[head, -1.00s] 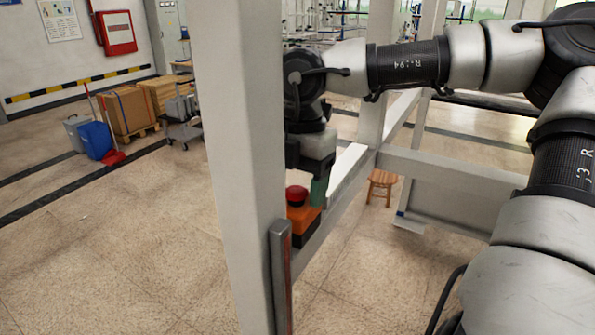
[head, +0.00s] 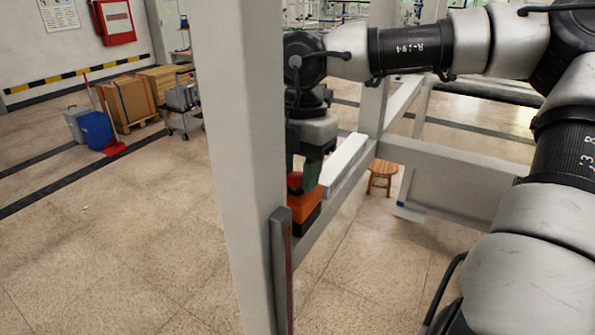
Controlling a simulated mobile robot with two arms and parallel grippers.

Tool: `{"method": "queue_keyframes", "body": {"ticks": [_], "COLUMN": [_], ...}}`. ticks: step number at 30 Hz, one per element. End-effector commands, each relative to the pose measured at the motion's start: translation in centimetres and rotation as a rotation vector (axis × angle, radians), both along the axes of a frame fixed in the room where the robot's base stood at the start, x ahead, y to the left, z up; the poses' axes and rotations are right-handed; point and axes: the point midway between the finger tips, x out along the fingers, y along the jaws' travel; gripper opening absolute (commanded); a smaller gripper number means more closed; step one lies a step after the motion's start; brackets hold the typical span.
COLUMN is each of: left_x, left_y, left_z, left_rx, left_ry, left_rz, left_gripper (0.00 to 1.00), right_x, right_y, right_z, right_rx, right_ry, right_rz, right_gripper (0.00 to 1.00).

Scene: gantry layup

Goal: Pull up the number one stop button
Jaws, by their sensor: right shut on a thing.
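The stop button is a red mushroom head (head: 294,182) on an orange box (head: 304,206) with a dark base, fixed on the gantry's pale rail. My right gripper (head: 302,176) points down over it, with its green fingers on either side of the red head, shut on it. The fingers and the post cover part of the head. No number can be read on the box. My left gripper is not in view.
A thick pale gantry post (head: 238,160) stands just left of the button. A grey upright bar (head: 281,270) is in front of it. A wooden stool (head: 382,177) stands behind the rail.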

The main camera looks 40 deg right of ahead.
Motion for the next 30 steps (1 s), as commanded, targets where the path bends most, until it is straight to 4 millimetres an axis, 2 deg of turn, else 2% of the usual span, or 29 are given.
{"method": "queue_keyframes", "body": {"ticks": [1, 6, 7, 15, 19, 30], "left_x": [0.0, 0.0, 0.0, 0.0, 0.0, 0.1], "left_y": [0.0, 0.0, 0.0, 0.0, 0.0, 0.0], "left_z": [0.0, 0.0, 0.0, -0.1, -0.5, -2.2], "left_rx": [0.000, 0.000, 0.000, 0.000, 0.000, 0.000], "left_ry": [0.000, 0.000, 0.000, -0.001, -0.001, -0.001], "left_rz": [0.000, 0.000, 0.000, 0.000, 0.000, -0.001], "left_gripper": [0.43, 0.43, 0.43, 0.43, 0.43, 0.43], "right_x": [0.0, 0.0, 0.0, 0.0, 0.1, 0.3], "right_y": [0.0, 0.0, 0.0, 0.0, -0.2, -0.9], "right_z": [-0.1, -0.1, -0.1, 0.0, 1.0, 8.0], "right_rx": [0.000, 0.000, 0.000, 0.000, -0.002, -0.001], "right_ry": [0.002, 0.003, 0.003, 0.002, -0.001, -0.001], "right_rz": [0.000, 0.000, 0.000, 0.000, -0.002, -0.001], "right_gripper": [0.40, 0.66, 0.68, 0.68, 0.68, 0.68]}}
